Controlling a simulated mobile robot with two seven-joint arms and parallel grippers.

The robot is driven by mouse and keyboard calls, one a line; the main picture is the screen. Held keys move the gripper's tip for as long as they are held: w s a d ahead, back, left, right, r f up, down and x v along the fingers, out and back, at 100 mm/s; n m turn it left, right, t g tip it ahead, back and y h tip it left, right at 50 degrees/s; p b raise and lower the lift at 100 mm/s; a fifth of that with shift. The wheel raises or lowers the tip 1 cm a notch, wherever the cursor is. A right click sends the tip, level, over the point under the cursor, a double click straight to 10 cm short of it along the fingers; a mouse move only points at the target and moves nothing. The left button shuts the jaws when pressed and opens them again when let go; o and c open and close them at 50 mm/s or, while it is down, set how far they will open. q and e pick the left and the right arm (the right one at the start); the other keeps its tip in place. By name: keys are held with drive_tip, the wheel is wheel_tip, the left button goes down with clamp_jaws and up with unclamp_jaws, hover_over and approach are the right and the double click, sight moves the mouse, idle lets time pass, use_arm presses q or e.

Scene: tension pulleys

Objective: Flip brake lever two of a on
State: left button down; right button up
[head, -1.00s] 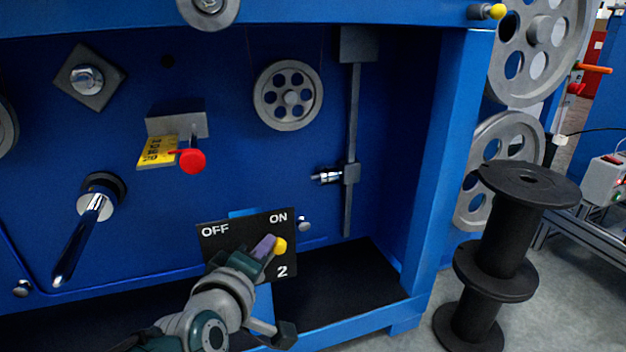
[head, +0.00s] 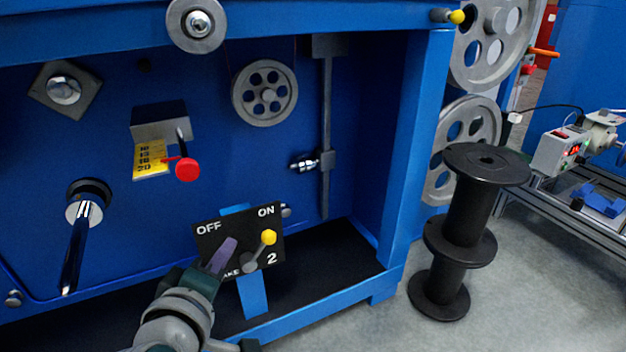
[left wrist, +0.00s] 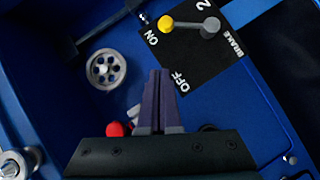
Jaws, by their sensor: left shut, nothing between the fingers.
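The brake plate (head: 236,232) is black, marked OFF, ON and 2, low on the blue machine. Its grey lever with a yellow knob (head: 268,237) leans up and right, with the knob just below ON. In the left wrist view the knob (left wrist: 166,23) also lies on the ON side. My left gripper (head: 225,252), with purple fingers, is shut and empty. It is in front of the plate, left of the lever and apart from it. The fingertips (left wrist: 160,72) point toward the plate in the left wrist view. My right gripper is not in view.
Above are a red knob (head: 186,169) by a yellow scale (head: 150,158) and a spoked pulley (head: 264,93). A chrome handle (head: 76,245) juts out at left. A black spool (head: 466,225) stands on the floor at right. Open floor lies in front of it.

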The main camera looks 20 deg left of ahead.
use_arm(q)
drive_tip(key=s+d+r+p, duration=0.2)
drive_tip(key=s, duration=0.1)
drive_tip(key=shift+s+d, duration=0.25)
drive_tip(key=shift+d, duration=0.05)
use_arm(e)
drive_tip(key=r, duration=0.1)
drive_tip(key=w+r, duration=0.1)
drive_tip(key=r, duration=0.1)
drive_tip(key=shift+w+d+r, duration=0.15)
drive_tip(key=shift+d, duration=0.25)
use_arm(q)
drive_tip(key=shift+r, duration=0.1)
